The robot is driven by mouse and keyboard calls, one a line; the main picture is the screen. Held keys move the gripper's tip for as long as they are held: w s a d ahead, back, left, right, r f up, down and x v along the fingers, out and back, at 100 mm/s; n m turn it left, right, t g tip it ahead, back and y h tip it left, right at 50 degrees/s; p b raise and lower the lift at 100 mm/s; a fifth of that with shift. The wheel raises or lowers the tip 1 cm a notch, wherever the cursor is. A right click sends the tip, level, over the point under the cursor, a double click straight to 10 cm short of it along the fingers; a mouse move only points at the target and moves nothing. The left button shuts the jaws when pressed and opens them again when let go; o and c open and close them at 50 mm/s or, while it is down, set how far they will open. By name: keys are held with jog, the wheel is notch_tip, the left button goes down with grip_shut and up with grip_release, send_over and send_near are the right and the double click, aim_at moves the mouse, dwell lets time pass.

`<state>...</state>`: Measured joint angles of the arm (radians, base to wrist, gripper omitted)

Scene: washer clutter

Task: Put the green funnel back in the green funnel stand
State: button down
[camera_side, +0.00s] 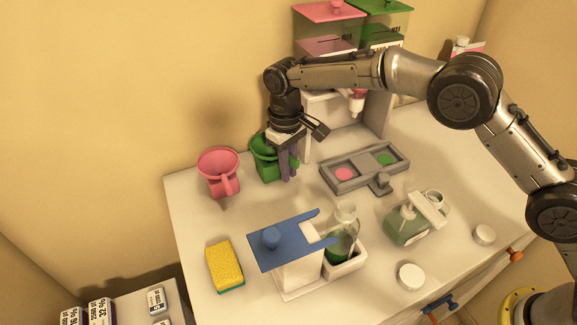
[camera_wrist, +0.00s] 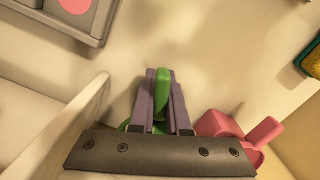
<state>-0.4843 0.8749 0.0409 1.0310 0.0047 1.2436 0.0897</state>
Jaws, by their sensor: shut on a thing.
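The green funnel (camera_side: 264,166) is at the back left of the white worktop in the side view, partly hidden by my gripper. My gripper (camera_side: 289,176) points down at its right side, fingers shut on the green handle. In the wrist view the handle (camera_wrist: 162,90) sits between the two fingertips of my gripper (camera_wrist: 163,76), with a little more green (camera_wrist: 125,126) showing beside the fingers. I cannot make out a separate green funnel stand, nor tell whether the funnel rests on something or is held just above the worktop.
A pink funnel-shaped piece (camera_side: 218,168) stands close on the left. A grey tray (camera_side: 343,173) with pink and green discs lies to the right, beside a white dispenser frame (camera_side: 376,115). A yellow sponge (camera_side: 224,264) and a blue-topped stand (camera_side: 283,242) are nearer the front.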

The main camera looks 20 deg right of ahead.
jog(key=shift+c, duration=2.1)
grip_release()
jog(key=shift+r, duration=3.45)
